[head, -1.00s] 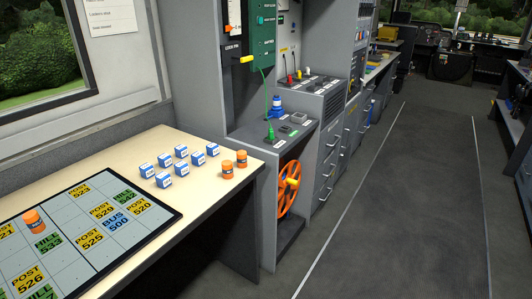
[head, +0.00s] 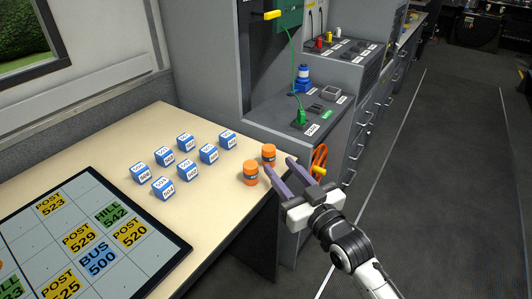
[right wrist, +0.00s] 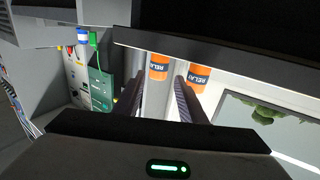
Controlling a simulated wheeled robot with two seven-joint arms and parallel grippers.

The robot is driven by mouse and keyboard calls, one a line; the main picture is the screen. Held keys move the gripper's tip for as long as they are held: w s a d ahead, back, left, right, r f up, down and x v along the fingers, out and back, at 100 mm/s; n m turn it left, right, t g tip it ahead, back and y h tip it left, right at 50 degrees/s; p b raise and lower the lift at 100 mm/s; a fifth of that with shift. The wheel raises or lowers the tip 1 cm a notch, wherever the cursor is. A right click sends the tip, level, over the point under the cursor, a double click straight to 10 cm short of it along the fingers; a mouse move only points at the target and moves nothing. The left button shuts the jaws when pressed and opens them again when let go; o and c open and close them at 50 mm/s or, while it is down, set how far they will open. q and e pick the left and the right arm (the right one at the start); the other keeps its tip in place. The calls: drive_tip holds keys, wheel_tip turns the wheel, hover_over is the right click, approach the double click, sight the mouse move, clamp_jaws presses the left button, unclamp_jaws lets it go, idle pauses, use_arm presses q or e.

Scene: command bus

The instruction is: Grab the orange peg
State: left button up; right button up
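Two orange pegs stand upright near the front right corner of the table: a nearer peg (head: 250,174) and a farther peg (head: 268,155). My right gripper (head: 280,165) is open and empty, its fingertips just right of the pegs by the table's edge. In the right wrist view, one labelled orange peg (right wrist: 158,68) shows between the open fingers (right wrist: 154,82). The other orange peg (right wrist: 199,78) shows just beyond the right finger. I cannot tell whether any finger touches a peg. My left gripper is not in view.
Several blue-and-white blocks (head: 185,170) stand left of the pegs. A dark-framed board with labels (head: 100,245) lies on the table (head: 125,143). An orange wheel (head: 318,164) and a grey cabinet (head: 345,125) stand beyond the gripper. Open floor (head: 430,200) lies to the right.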

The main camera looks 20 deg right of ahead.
sight(272, 156)
drive_tip(key=w, duration=0.5)
drive_tip(key=w+a, duration=0.1)
drive_tip(key=w, duration=0.1)
drive_tip(key=shift+w, duration=0.2)
drive_tip(key=shift+c, duration=0.3)
drive_tip(key=c, duration=0.8)
